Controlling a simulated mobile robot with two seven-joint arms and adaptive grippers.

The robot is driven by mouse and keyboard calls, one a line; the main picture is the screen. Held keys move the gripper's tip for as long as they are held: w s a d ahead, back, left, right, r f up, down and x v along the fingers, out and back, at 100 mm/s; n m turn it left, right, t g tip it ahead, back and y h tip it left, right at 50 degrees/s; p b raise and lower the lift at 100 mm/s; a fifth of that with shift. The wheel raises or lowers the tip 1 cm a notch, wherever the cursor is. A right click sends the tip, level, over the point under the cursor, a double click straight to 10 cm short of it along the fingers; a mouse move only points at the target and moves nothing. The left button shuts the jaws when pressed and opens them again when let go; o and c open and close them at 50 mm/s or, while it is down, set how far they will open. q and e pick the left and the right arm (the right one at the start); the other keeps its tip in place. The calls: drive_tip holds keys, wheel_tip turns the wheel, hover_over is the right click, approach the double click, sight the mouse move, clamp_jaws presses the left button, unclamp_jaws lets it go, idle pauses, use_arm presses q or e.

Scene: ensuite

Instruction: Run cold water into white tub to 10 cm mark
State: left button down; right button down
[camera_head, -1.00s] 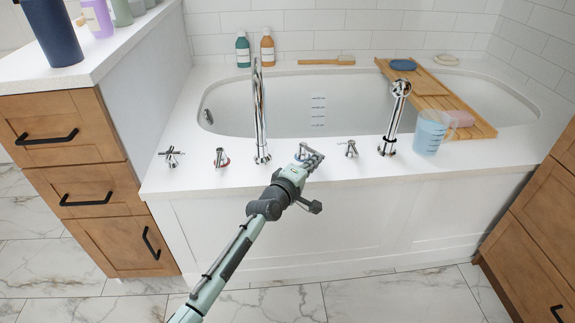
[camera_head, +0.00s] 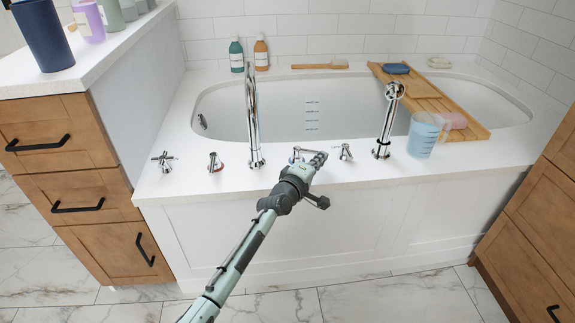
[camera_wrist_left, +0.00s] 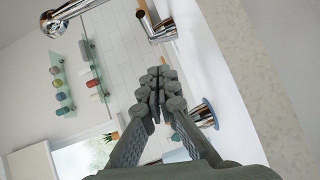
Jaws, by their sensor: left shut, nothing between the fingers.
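The white tub (camera_head: 232,122) is set in a white deck, with a column of blue level marks (camera_head: 312,114) on its far inner wall. No water shows in it. The tall chrome spout (camera_head: 252,115) stands at the front rim, with no stream visible. A chrome tap with a blue ring (camera_head: 297,157) stands right of the spout; its blue ring also shows in the left wrist view (camera_wrist_left: 208,113). My left gripper (camera_head: 319,158) is shut and empty, just beside this tap and partly covering it; contact cannot be told. In the wrist view its fingertips (camera_wrist_left: 158,80) meet. My right gripper is out of view.
A red-ringed tap (camera_head: 215,163) and a cross handle (camera_head: 163,161) stand left of the spout. Another handle (camera_head: 344,152), a hand shower (camera_head: 387,118) and a blue-marked jug (camera_head: 423,138) stand to the right. A wooden caddy (camera_head: 435,98) spans the tub.

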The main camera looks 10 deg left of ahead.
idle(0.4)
use_arm(q)
drive_tip(key=v, duration=1.2)
drive_tip(key=shift+d+r, duration=0.1)
idle(3.5)
